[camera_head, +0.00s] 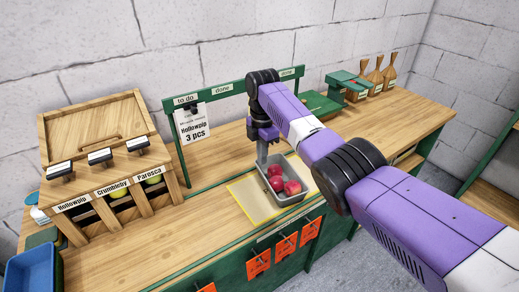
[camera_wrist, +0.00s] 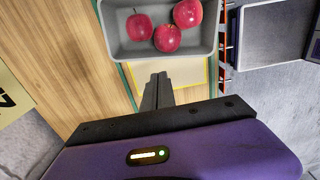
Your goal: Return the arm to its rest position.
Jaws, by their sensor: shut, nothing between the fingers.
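My arm reaches from the right over the wooden counter (camera_head: 225,222). Three red apples lie in the tray: one apple (camera_wrist: 139,27), a second apple (camera_wrist: 167,39) and a third apple (camera_wrist: 187,13). Whether the fingertips touch anything is hard to tell.
A wooden dispenser (camera_head: 92,123) with three labelled bays stands at the left. A green frame (camera_head: 215,91) with a "Hollowpip 3 pcs" card (camera_head: 193,126) rises behind the tray. A blue bin (camera_head: 33,272) is at lower left.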

